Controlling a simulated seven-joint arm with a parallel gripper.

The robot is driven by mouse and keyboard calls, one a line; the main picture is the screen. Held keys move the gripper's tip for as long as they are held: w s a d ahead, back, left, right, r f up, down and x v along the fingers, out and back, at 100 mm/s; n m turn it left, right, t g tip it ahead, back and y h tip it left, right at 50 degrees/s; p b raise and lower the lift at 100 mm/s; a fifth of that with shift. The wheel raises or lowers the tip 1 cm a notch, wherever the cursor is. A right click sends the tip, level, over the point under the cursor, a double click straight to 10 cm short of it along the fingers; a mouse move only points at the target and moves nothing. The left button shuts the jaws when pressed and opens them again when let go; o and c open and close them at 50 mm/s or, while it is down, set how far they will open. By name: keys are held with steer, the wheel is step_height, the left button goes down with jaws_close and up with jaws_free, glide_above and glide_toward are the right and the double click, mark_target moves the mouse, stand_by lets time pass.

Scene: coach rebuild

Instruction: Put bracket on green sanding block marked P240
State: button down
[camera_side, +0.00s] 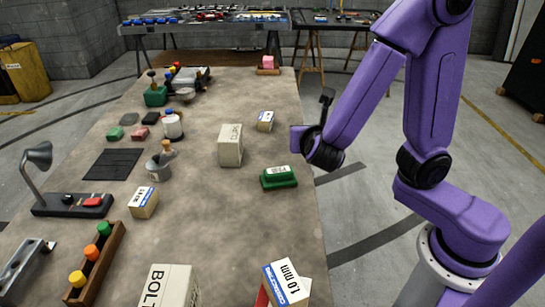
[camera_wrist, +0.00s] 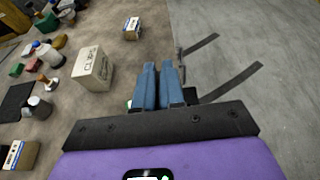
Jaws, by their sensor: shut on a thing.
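The green sanding block (camera_side: 278,182) lies near the right edge of the table, with a white label on top; its print is too small to read surely. In the wrist view only a small green and white bit (camera_wrist: 129,104) shows, left of my fingers and mostly hidden by them. My gripper (camera_wrist: 158,68) has two blue fingers close together, shut on the bracket, which they largely hide. A thin dark piece shows right of the fingers; I cannot tell if it is part of the bracket. In the side view my fingers cannot be made out.
A beige carton (camera_side: 230,146) and a small blue-labelled box (camera_side: 265,121) stand beyond the block. A grey cup (camera_side: 158,168), white bottle (camera_side: 172,125) and labelled box (camera_side: 144,203) stand to the left. The table (camera_side: 225,215) is bare left and in front of the block.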

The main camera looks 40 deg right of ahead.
steer(key=w+f, duration=0.2)
steer(key=w, duration=0.1)
steer(key=w+f, duration=0.3)
steer(key=w, duration=0.1)
steer(key=w+a+f, duration=0.1)
steer(key=w+f, duration=0.2)
steer(key=shift+w, duration=0.25)
steer(key=shift+w+f, duration=0.15)
steer(key=shift+f, duration=1.7)
steer(key=shift+f, duration=0.15)
steer(key=c, duration=1.2)
jaws_free()
steer(key=shift+c, duration=0.2)
